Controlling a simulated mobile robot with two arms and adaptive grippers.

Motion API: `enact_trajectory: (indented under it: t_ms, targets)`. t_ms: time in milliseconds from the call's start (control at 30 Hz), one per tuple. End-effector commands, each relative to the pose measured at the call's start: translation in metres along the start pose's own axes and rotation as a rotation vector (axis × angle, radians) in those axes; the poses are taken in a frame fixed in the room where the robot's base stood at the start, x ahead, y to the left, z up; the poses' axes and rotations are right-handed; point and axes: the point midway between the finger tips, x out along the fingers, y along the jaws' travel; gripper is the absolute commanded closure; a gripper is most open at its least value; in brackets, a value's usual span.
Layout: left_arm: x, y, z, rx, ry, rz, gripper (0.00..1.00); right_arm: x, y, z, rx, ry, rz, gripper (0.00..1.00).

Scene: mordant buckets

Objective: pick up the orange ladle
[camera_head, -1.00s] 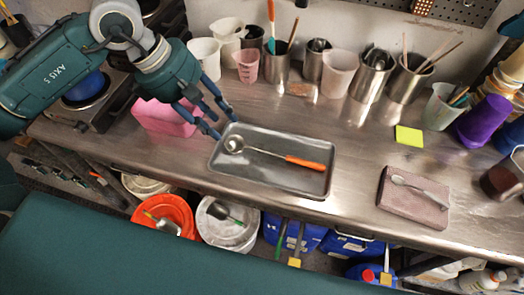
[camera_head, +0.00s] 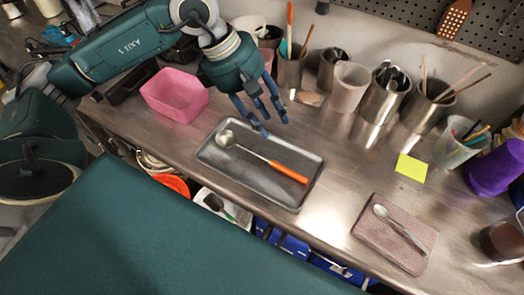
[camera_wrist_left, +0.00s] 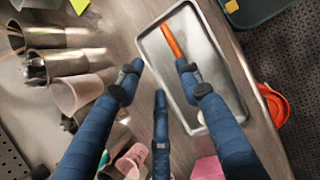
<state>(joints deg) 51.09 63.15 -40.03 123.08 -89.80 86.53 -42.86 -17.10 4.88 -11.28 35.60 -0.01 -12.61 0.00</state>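The orange ladle has a metal bowl and an orange handle (camera_head: 288,172); it lies diagonally in a grey metal tray (camera_head: 222,166), bowl toward the upper left. In the left wrist view its orange handle (camera_wrist_left: 172,40) shows in the tray (camera_wrist_left: 233,98), while fingers cover the area where its bowl lies. My left gripper (camera_head: 272,128) is open and empty, its blue fingers spread above the tray's back edge, apart from the ladle. It also shows in the left wrist view (camera_wrist_left: 162,82). My right gripper is not in view.
A pink tub (camera_head: 175,97) stands left of the tray. Metal and plastic cups, including a whitish cup (camera_head: 349,86), line the back. A yellow note (camera_head: 411,167) and a brownish pad (camera_head: 400,250) with a spoon lie at right. Bare counter separates tray and pad.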

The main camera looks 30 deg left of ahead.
Motion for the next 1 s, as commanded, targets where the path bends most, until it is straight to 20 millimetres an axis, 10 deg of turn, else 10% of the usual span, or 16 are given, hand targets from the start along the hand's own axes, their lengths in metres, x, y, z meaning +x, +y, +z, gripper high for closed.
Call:
enact_trajectory:
  t_ms: [700,1000]
  targets:
    - [0.086,-0.019,-0.035,0.000,0.000,-0.001,0.64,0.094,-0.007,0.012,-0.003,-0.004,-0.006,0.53]
    - [0.122,-0.019,-0.035,-0.001,-0.002,-0.005,0.64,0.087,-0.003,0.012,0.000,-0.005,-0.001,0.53]
